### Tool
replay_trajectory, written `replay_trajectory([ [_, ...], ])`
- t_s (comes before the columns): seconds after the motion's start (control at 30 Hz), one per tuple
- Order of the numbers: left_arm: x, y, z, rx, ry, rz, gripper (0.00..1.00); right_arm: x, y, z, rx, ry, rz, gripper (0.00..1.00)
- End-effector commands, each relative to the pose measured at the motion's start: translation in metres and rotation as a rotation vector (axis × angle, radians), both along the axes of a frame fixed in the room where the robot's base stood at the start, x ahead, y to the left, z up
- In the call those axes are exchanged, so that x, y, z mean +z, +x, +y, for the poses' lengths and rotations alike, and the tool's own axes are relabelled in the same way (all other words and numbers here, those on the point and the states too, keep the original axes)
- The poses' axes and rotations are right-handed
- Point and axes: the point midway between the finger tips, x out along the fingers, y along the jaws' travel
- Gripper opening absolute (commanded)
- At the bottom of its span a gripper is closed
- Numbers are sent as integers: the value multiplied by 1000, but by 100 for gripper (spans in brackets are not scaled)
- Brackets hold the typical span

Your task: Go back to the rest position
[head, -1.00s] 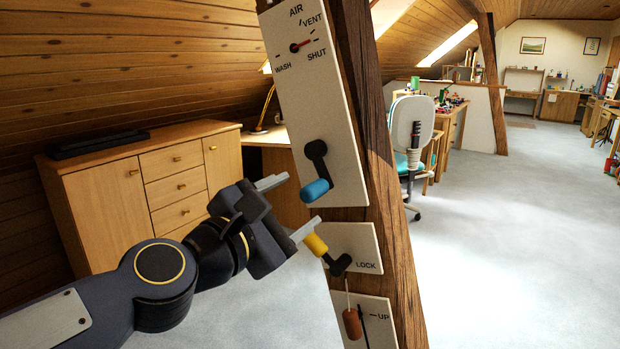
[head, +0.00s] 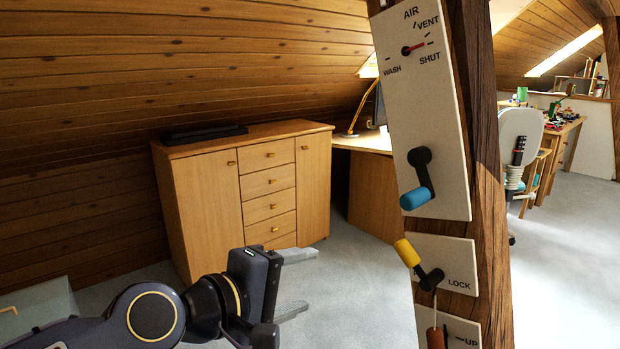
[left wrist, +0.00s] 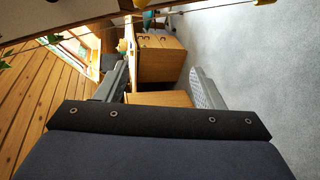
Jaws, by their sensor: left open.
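My left gripper (head: 295,283) is open and empty at the lower middle of the head view, left of the timber brace and apart from it. Its two fingers also show in the left wrist view (left wrist: 160,88), with nothing between them. The brace (head: 492,190) carries an upper white panel (head: 448,120) with an AIR dial (head: 413,50) and a blue-handled lever (head: 416,197). Below is a LOCK panel (head: 455,255) with a yellow-handled lever (head: 407,252). Lower still is a panel marked UP (head: 462,333) with an orange-brown handle (head: 436,338). My right gripper is not in view.
A wooden cabinet (head: 215,205) with a dark flat box (head: 204,134) on top stands behind my left gripper. A desk (head: 372,190) is beside it. A white chair (head: 519,150) stands right of the brace. The floor (head: 365,290) between gripper and brace looks clear.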

Motion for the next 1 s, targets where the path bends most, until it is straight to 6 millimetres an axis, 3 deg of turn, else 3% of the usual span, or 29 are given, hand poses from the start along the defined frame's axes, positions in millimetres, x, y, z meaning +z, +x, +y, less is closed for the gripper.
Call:
replay_trajectory([
  [0.03,-24,-11,33,2,141,-37,62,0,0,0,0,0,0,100],
  [0.2,-98,-57,114,-70,533,-73,62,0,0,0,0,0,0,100],
  [0.4,-157,-110,167,-182,785,-43,62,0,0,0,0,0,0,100],
  [0.63,-211,-169,200,-328,954,5,62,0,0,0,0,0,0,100],
  [0.67,-212,-175,202,-346,969,10,62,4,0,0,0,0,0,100],
  [0.7,-190,-171,201,-343,965,6,62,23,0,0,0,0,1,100],
  [1.0,-116,-170,200,-342,962,4,62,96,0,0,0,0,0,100],
])
